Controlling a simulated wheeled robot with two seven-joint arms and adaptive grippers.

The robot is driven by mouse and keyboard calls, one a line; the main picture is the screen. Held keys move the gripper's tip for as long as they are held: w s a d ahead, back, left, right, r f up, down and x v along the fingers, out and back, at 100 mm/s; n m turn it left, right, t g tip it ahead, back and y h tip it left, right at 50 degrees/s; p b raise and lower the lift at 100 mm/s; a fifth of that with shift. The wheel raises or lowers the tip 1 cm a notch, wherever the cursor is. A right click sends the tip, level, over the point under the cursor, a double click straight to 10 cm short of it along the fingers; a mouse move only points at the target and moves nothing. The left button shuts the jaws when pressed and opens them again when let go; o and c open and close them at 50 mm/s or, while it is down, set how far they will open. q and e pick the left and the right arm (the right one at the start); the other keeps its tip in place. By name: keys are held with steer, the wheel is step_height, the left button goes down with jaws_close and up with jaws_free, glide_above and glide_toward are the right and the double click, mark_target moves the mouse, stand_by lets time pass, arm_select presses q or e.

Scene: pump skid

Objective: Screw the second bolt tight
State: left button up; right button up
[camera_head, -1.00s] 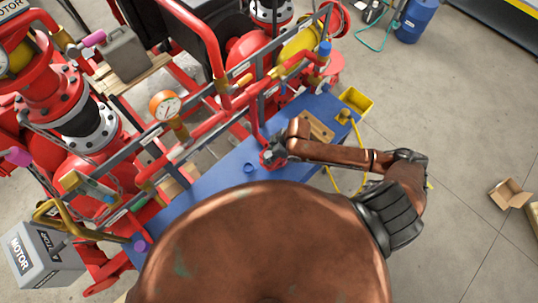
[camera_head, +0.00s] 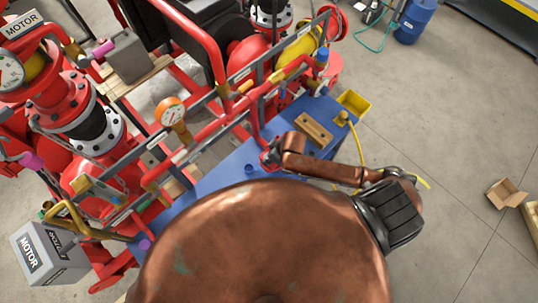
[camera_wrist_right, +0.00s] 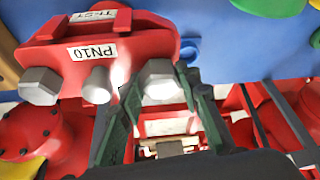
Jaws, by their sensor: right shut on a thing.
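In the right wrist view a red flange block (camera_wrist_right: 100,46) carries labels reading TEST and PN10. A grey hex bolt head (camera_wrist_right: 160,82) is at its right side, between the dark green fingers of my right gripper (camera_wrist_right: 158,90), which is shut on it. A second hex bolt head (camera_wrist_right: 40,86) sits at the block's left, free of the gripper. A rounded metal stud (camera_wrist_right: 97,85) is between them. In the head view my right gripper (camera_head: 272,158) is at the red block on the blue bench, largely hidden by my arm. My left gripper is out of view.
The blue bench (camera_head: 222,168) bears a wooden block with holes (camera_head: 313,130) and a blue ring (camera_head: 249,169). Red pipework with a gauge (camera_head: 172,115) runs behind it. A yellow bin (camera_head: 355,102) is at the bench's far right end. Open floor lies to the right.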

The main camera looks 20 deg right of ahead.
steer(key=m+h, duration=0.1)
steer(key=m, duration=0.2)
steer(key=shift+a, duration=0.15)
steer(key=m+h, duration=0.1)
steer(key=m, duration=0.2)
steer(key=m+h, duration=0.2)
steer(key=m, duration=0.3)
steer(key=o, duration=1.3)
steer(key=shift+d, duration=0.2)
steer(key=v, duration=1.2)
steer(key=shift+s+a, duration=0.1)
